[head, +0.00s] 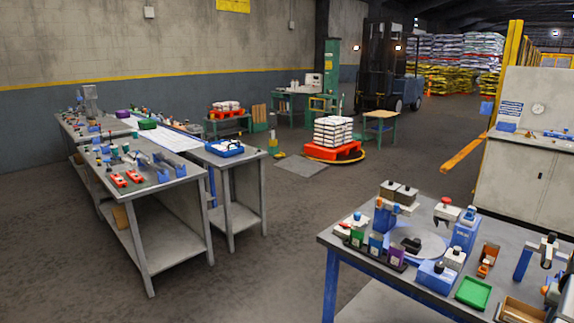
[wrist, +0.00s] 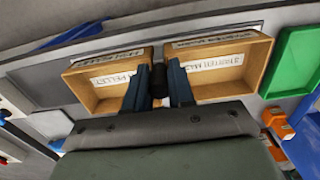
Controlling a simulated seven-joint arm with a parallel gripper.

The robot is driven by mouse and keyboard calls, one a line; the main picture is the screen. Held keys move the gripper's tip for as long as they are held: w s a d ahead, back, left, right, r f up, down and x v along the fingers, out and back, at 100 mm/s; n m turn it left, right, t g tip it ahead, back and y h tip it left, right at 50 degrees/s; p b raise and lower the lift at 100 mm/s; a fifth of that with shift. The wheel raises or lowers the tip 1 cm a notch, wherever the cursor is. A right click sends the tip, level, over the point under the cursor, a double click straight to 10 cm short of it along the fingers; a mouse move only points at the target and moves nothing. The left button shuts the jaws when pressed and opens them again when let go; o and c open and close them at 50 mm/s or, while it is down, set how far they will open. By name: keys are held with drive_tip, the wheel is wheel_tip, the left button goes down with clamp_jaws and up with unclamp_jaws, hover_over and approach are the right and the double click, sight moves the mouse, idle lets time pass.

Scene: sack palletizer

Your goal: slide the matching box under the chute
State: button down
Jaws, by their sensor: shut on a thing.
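In the wrist view two open, shallow wooden boxes lie side by side, the left box (wrist: 84,92) and the right box (wrist: 262,62). Both carry white lettered labels; the left seems to include "PELLET" and the right "STARTER MASH", partly blurred. Both look empty. My gripper (wrist: 159,85) is between them, its dark blue fingers shut on a black knob (wrist: 158,76). I cannot tell which box the knob belongs to. In the head view a wooden box (head: 520,311) shows at the bench's lower right. I cannot identify the chute with certainty.
A green tray (head: 473,293) lies left of the wooden box, with an orange item (head: 488,260) behind it. A round grey disc (head: 417,243), blue fixtures (head: 465,232) and several coloured containers (head: 375,243) crowd the bench. Open floor lies beyond the bench's left edge.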

drive_tip(key=shift+s+d, duration=4.75)
drive_tip(key=shift+d, duration=0.05)
drive_tip(key=c, duration=0.8)
unclamp_jaws()
drive_tip(key=shift+r, duration=0.25)
drive_tip(key=shift+r, duration=2.05)
